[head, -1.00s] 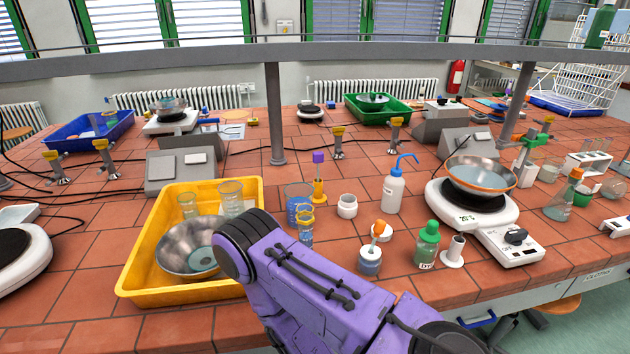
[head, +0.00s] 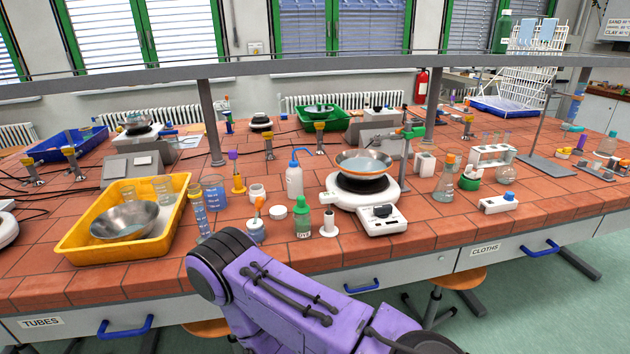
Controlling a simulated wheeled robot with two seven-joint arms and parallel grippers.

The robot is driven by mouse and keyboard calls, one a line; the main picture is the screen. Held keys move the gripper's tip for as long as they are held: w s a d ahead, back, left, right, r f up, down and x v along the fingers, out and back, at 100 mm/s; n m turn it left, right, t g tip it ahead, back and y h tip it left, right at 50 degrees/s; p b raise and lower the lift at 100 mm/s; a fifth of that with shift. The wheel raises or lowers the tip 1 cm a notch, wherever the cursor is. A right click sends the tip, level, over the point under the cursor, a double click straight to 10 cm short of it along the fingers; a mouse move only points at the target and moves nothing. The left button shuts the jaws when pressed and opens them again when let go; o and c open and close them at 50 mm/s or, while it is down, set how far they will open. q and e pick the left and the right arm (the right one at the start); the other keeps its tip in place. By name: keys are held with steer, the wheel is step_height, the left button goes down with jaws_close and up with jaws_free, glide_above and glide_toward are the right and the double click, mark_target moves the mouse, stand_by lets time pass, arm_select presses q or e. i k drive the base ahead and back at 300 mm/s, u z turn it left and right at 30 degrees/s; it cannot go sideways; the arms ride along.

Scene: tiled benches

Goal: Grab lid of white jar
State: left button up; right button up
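A small white jar (head: 257,194) stands on the tiled bench left of centre, between an orange stand with a purple top and a white wash bottle. A flat white round lid (head: 278,213) lies on the tiles in front of it, apart from the jar. A purple arm of mine crosses the lower middle, its dark rounded joint near the bench's front edge. No gripper fingers show in the view, so neither gripper can be seen.
Close around the lid stand a jar with an orange-tipped dropper (head: 256,231), a green bottle (head: 302,218) and the wash bottle (head: 294,181). A yellow tray (head: 75,236) is to the left. A hotplate with a pan (head: 363,161) is to the right.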

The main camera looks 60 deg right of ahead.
mark_target(278, 211)
steer(key=z, duration=1.65)
